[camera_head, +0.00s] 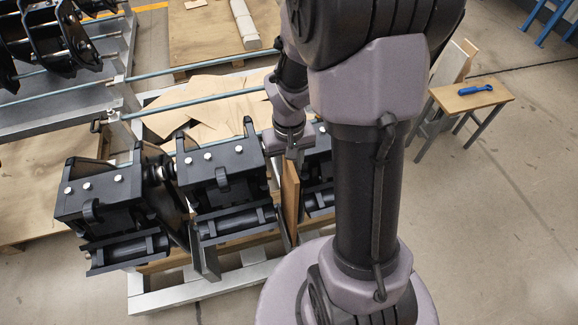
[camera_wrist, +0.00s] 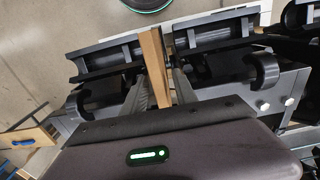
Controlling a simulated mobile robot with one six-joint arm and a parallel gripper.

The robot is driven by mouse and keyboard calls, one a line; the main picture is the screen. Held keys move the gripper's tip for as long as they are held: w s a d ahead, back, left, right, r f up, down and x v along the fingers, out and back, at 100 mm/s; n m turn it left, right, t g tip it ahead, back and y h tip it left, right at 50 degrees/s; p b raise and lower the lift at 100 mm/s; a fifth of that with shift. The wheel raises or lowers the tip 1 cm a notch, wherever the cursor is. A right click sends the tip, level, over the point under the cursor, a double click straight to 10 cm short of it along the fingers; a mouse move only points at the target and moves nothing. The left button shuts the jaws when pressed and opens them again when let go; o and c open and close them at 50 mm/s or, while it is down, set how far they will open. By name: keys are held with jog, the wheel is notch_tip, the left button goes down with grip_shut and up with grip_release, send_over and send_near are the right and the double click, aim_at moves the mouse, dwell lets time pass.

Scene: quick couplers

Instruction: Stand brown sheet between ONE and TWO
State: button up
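A thin brown sheet (camera_head: 290,195) stands upright on edge in the gap between the middle black coupler (camera_head: 222,178) and the right black coupler (camera_head: 319,172), which my arm partly hides. My gripper (camera_head: 292,148) is at the sheet's top. In the wrist view the brown sheet (camera_wrist: 155,65) runs between my two gripper fingers (camera_wrist: 160,82). Whether both fingers press on it is unclear. A left black coupler (camera_head: 100,195) stands beside the middle one. I see no readable ONE or TWO labels. The sheet's lower edge is partly hidden.
The couplers sit on a grey metal frame (camera_head: 190,294) with wooden boards. Cardboard pieces (camera_head: 215,112) lie behind them. A small wooden bench (camera_head: 470,97) with a blue-handled tool (camera_head: 476,90) stands at right, with boards leaning behind it.

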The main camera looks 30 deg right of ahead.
notch_tip(320, 180, up, 8)
jog(key=p, duration=0.3)
jog(key=shift+r, duration=0.25)
jog(key=s+a+r+t+y, duration=0.1)
jog(key=s+a+r+t, duration=0.2)
jog(key=s+a+r, duration=0.2)
jog(key=s+a+r+m+t+y, duration=0.1)
jog(key=s+a+r+t, duration=0.1)
jog(key=s+a+r, duration=0.3)
jog(key=a+r, duration=0.4)
jog(key=r, duration=0.3)
jog(key=shift+s+a+t, duration=0.2)
jog(key=shift+t, duration=0.2)
